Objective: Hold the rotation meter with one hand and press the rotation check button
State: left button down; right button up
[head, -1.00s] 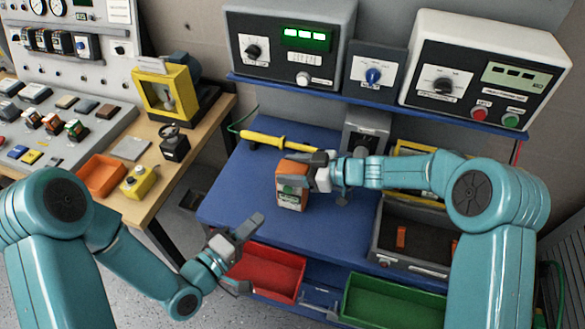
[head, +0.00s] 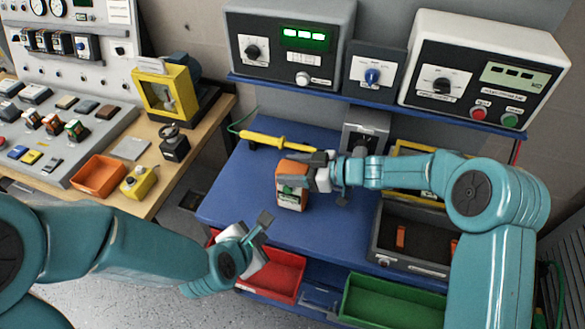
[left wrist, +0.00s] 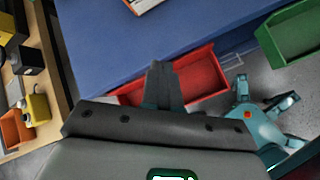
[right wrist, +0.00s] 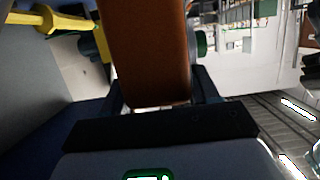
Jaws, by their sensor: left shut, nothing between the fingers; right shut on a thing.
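The rotation meter (head: 291,195) is an orange box with a pale front and a green part on it, at the middle of the blue bench. My right gripper (head: 307,166) is shut on it from the right, near its top. In the right wrist view its orange side (right wrist: 150,50) fills the space between the fingers, with a green knob-like part (right wrist: 201,43) at its edge. My left gripper (head: 264,232) is shut and empty, in front of the meter and lower, above the red bin. In the left wrist view its fingers (left wrist: 163,80) are together. The check button cannot be told for sure.
A yellow probe (head: 280,140) lies on the blue bench (head: 235,190) behind the meter. A red bin (head: 275,275) and a green bin (head: 390,302) sit below the front edge. A grey open case (head: 410,235) stands to the right. The bench left of the meter is clear.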

aim_at(288, 189)
jog(key=shift+w+a, duration=0.1)
pick_arm(q)
jog(key=w+d+r, duration=0.1)
jog(key=w+d, duration=0.3)
jog(key=w, duration=0.4)
jog(key=shift+w+m, duration=0.15)
jog(key=shift+m, duration=0.15)
jog(key=shift+d, duration=0.15)
dwell(1.6)
jog(key=shift+w+d, duration=0.1)
jog(key=shift+w, duration=0.35)
jog(key=shift+w+d, duration=0.15)
jog(key=shift+w, duration=0.3)
dwell(0.5)
jog(key=shift+s, duration=0.15)
jog(key=shift+s+a, duration=0.3)
jog(key=shift+s, duration=0.5)
